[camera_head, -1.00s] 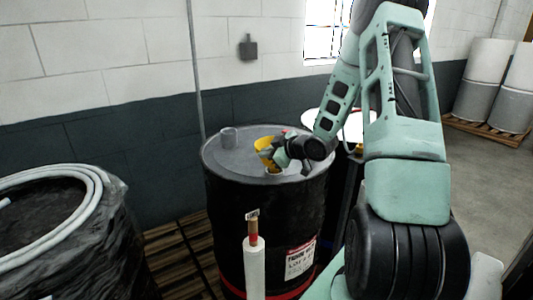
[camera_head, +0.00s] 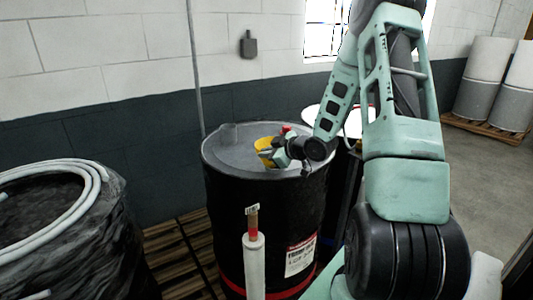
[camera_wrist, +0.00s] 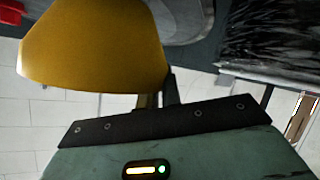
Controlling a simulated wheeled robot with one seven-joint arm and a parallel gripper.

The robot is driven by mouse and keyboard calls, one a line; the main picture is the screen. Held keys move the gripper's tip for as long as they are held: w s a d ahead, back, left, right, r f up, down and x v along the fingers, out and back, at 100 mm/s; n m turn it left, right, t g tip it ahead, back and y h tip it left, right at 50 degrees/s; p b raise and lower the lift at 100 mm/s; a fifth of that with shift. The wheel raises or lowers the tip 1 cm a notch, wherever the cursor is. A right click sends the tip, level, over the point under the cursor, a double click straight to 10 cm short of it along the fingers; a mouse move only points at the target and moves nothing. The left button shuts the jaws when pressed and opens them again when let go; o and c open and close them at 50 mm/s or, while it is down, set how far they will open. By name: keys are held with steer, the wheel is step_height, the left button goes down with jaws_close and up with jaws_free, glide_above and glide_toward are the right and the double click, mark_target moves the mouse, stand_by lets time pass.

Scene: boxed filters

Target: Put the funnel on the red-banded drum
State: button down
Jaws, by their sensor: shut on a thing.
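A yellow funnel (camera_head: 265,146) is at my gripper (camera_head: 277,151), above the right part of the drum's grey lid (camera_head: 232,158). My gripper is shut on it. The funnel fills the upper left of the wrist view (camera_wrist: 95,45), with the dark fingers (camera_wrist: 157,101) at its lower edge. The black drum (camera_head: 232,215) stands upright with a red band (camera_head: 232,287) low on its side and a white label. My gripper partly covers the funnel, and I cannot tell whether its lower end touches the lid.
A white tube (camera_head: 254,265) with a red and brown top stands in front of the drum. A wrapped dark drum with a coiled pale hose (camera_head: 98,185) is at left. A white round top (camera_head: 330,117) is behind my arm. A wall pipe (camera_head: 195,70) rises behind the drum.

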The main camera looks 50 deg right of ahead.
stand_by(0.3)
steer(key=c, duration=0.9)
jaws_free()
steer(key=shift+c, duration=0.2)
steer(key=shift+r+p, duration=3.3)
steer(key=shift+r, duration=0.7)
